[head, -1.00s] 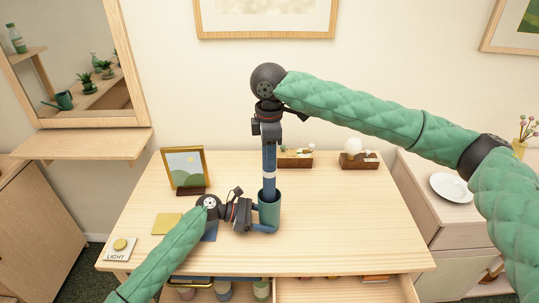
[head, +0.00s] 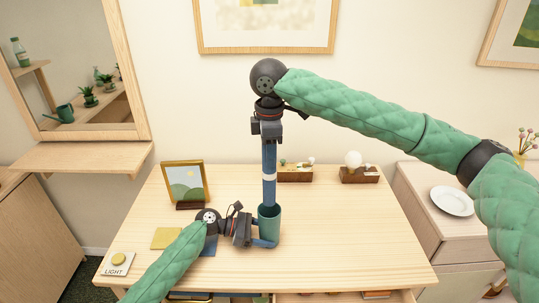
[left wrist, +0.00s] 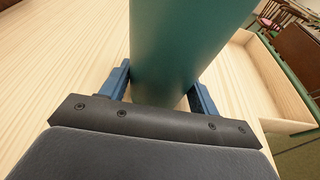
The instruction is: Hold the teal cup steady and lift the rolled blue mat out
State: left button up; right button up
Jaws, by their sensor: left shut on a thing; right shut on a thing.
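The teal cup (head: 269,226) stands upright on the wooden desk. My left gripper (head: 266,240) is shut on its lower part; the left wrist view shows the cup (left wrist: 182,50) between the two blue fingers. The rolled blue mat (head: 269,193), a thin upright roll with a white band, rises out of the cup's mouth. Its lower end is hidden inside the cup. My right gripper (head: 269,140) is above the cup and shut on the upper part of the mat.
A framed picture (head: 185,183) stands left of the cup. Two small wooden boxes (head: 296,175) (head: 359,175) sit at the back. The desk's right side (head: 370,225) is clear.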

pick_arm(q)
jog(key=o, duration=1)
